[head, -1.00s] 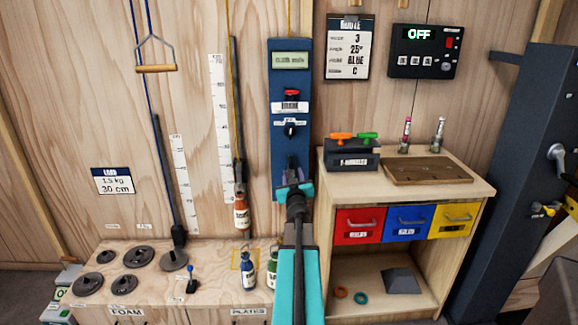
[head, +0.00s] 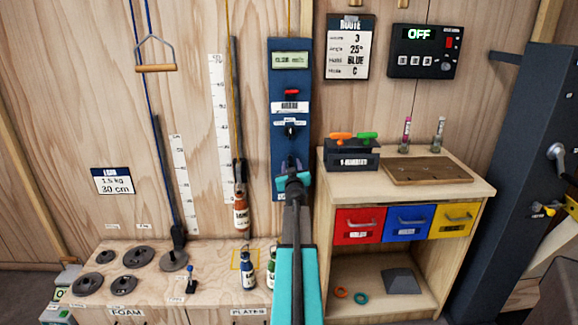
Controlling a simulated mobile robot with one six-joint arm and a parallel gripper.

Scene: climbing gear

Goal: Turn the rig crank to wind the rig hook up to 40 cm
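The rig is a tall blue panel (head: 277,105) on the wooden wall, with a small display (head: 291,60), a red switch and a dark knob (head: 290,130). My gripper (head: 294,180) is at the panel's lower part, its teal fingertips where the crank would be. My arm and gripper hide most of the crank, and I cannot tell whether the fingers are closed on it. Left of the panel, an orange-red bottle (head: 241,212) hangs from a dark hook piece (head: 239,172) on a yellow cord, beside a white ruler (head: 221,130). The display text is too small to read surely.
A wooden cabinet (head: 480,186) with red, blue and yellow drawers stands close on the right. A low bench (head: 130,295) holds dark weight plates and small bottles (head: 248,268). A wooden handle (head: 156,68) hangs on a blue cord at left.

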